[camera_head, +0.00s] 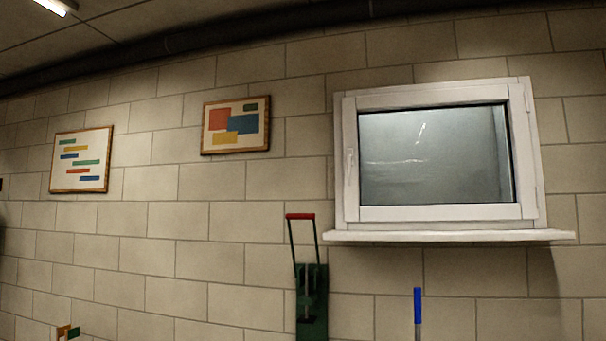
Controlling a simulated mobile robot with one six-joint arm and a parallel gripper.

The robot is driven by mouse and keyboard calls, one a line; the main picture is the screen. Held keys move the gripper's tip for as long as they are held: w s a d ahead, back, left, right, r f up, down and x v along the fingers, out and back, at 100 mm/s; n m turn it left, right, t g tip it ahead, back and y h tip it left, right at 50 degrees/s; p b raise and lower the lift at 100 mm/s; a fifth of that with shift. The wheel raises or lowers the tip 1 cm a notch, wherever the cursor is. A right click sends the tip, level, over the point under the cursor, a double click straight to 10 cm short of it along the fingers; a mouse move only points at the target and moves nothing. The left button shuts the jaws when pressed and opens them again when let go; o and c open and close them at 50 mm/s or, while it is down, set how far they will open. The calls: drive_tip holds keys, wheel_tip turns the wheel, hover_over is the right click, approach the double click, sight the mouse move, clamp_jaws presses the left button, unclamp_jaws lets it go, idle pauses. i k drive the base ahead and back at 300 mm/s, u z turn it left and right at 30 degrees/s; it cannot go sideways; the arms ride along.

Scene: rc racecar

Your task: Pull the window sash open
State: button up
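The window sash (440,213) is white and sits in a white window frame (340,190) on the wall at the right. It looks closed, flush in the frame. A white handle (350,167) is on the sash's left side and points roughly vertical. Small hinges show on the right side. The glass (430,160) is grey and hazy with faint reflections. My gripper is not in view.
A white sill (450,236) juts out under the window. Below it stand a green object with a red-topped handle (312,300) and a blue-handled pole (418,305). Two framed pictures (82,160) (236,126) hang at the left. The floor is out of view.

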sight(525, 205)
drive_tip(key=u, duration=0.6)
drive_tip(key=k, duration=0.9)
drive_tip(key=u, duration=0.65)
drive_tip(key=i, duration=1.1)
drive_tip(key=z, duration=0.75)
drive_tip(key=i, duration=0.9)
drive_tip(key=z, duration=0.8)
drive_tip(key=i, duration=0.5)
drive_tip(key=z, duration=0.35)
